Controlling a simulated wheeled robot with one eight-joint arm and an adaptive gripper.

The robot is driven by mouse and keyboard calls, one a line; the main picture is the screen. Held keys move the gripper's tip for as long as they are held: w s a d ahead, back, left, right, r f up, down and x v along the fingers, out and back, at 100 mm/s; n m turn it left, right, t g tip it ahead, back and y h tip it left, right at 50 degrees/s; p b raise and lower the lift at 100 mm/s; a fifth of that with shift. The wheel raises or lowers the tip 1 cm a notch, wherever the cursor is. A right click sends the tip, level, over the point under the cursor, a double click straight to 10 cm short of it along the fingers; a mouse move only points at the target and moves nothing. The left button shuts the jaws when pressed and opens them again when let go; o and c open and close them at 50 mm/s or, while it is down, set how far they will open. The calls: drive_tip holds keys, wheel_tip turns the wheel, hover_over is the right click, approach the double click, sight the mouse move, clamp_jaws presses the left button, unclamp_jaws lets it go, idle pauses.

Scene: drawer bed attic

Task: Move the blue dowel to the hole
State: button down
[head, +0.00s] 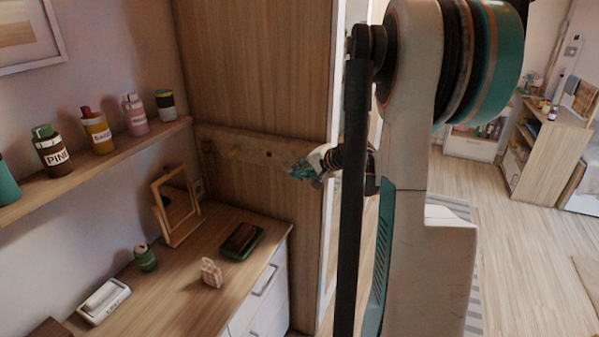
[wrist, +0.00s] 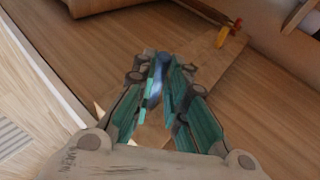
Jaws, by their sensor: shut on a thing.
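My gripper (wrist: 160,64) is shut on the blue dowel (wrist: 157,78) in the wrist view. The dowel sits between the teal fingers, partly covered by them. In the head view my gripper (head: 312,166) is at the right part of a wooden peg board (head: 222,137) on the wooden panel. The dowel cannot be made out clearly there. The board also shows in the wrist view (wrist: 201,66), behind and beyond the fingertips. The hole under the dowel is hidden, and I cannot tell whether the dowel touches the board.
A yellow peg (wrist: 222,37) and a red peg (wrist: 238,24) stand on the board, left of my gripper in the head view. Below is a desk with a mirror (head: 176,205), a dark green-edged tray (head: 256,246) and a small can (head: 145,258). A shelf (head: 95,165) holds several bottles.

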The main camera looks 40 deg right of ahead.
drive_tip(key=shift+w+d, duration=0.35)
drive_tip(key=shift+d, duration=0.55)
drive_tip(key=shift+w+d, duration=0.35)
drive_tip(key=shift+d, duration=0.5)
drive_tip(key=c, duration=1.5)
unclamp_jaws()
drive_tip(key=v, duration=1.2)
